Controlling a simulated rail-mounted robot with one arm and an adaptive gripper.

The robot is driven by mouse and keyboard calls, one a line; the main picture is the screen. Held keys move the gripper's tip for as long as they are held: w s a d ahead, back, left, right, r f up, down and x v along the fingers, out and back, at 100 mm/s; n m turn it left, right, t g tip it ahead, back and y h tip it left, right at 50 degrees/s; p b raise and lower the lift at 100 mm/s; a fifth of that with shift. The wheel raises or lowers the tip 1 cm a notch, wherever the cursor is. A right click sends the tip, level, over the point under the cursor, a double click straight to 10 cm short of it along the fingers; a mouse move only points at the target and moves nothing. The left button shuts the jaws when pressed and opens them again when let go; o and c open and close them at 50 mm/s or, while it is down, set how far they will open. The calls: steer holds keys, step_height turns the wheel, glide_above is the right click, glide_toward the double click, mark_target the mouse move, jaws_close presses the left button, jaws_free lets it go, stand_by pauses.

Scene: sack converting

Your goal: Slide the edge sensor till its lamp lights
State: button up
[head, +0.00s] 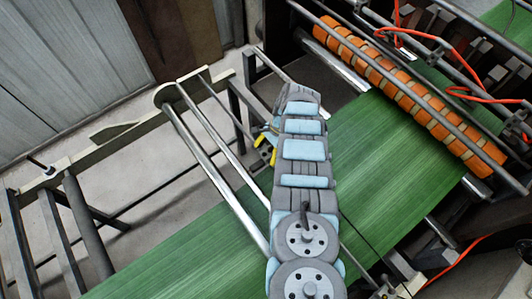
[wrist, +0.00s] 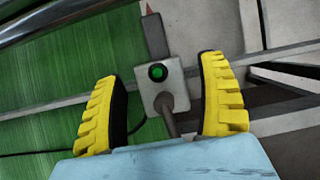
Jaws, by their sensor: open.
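The edge sensor (wrist: 168,88) is a small pale grey box with a round green lamp in a black ring on its face. I cannot tell whether the lamp is lit. A dark stem runs from the box toward my wrist, and a grey bracket with a red tip stands beyond it. My gripper (wrist: 164,100) is open, with one yellow finger on each side of the sensor and gaps between. In the head view my gripper (head: 267,144) is at the left of my arm, by the green web's edge; the sensor is too small or hidden there to make out.
The green web (head: 390,150) runs diagonally under my arm; in the wrist view the green web (wrist: 70,80) lies left of the sensor. A grey rail (wrist: 50,108) crosses behind the sensor. Orange rollers (head: 410,95) stand at upper right, steel rollers (head: 215,165) at left.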

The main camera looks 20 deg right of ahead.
steer(key=shift+a+f, duration=0.1)
steer(key=shift+f, duration=0.1)
steer(key=c, duration=1.3)
steer(key=shift+o, duration=0.2)
steer(key=shift+w+f+b, duration=0.15)
steer(key=shift+w+b, duration=0.2)
steer(key=shift+b, duration=0.5)
steer(key=shift+w+a+b, duration=0.2)
steer(key=shift+w+b, duration=0.15)
steer(key=shift+b, duration=0.3)
